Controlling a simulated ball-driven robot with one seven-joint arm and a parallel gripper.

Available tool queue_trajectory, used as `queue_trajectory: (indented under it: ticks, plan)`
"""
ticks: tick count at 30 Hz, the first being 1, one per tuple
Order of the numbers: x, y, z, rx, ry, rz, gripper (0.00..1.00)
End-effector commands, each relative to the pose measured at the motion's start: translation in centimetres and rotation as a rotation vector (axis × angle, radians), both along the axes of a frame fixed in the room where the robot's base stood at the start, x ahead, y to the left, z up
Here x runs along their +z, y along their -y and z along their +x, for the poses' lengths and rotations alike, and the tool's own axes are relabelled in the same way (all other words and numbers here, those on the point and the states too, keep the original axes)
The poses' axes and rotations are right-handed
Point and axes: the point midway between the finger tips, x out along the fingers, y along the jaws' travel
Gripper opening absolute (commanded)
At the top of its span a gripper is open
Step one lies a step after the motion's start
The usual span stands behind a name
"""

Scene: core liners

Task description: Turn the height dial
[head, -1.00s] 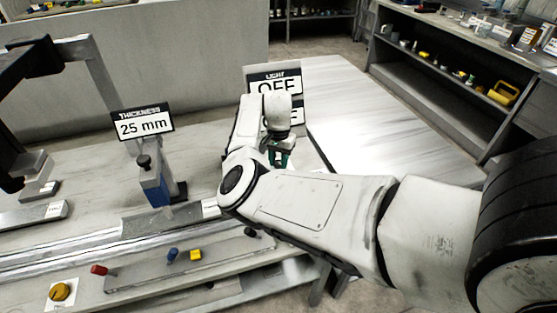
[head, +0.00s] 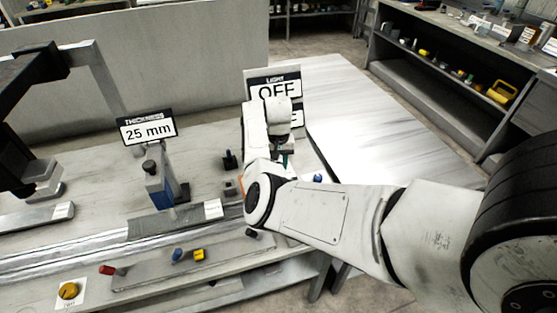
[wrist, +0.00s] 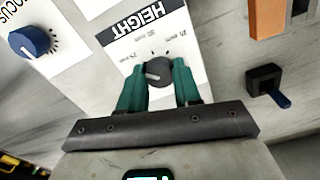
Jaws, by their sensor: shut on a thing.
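The height dial (wrist: 158,71) is a dark round knob on a white panel (wrist: 143,45) lettered HEIGHT, with mm marks around it, in the wrist view. My gripper (wrist: 160,72) has its two green fingers on either side of the dial, shut on it. In the head view my gripper (head: 284,160) points down at the bench near the sign reading OFF, and my wrist hides the dial there.
A blue FOCUS knob (wrist: 29,41) sits beside the height panel. A black switch with a blue lever (wrist: 268,84) and an orange block (wrist: 266,18) are on the other side. A THICKNESS sign (head: 148,128) reads 25 mm.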

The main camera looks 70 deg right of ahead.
Motion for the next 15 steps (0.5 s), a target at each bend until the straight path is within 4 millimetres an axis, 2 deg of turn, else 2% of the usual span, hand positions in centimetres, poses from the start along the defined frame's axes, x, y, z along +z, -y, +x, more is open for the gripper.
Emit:
queue_trajectory:
  ticks: [7,8,15]
  plan:
    - [0.14,0.08,0.11,0.003,0.002,-0.004,0.02]
    - [0.15,0.08,0.11,0.003,0.002,-0.004,0.34]
    - [0.09,0.05,0.08,0.001,0.001,-0.003,0.57]
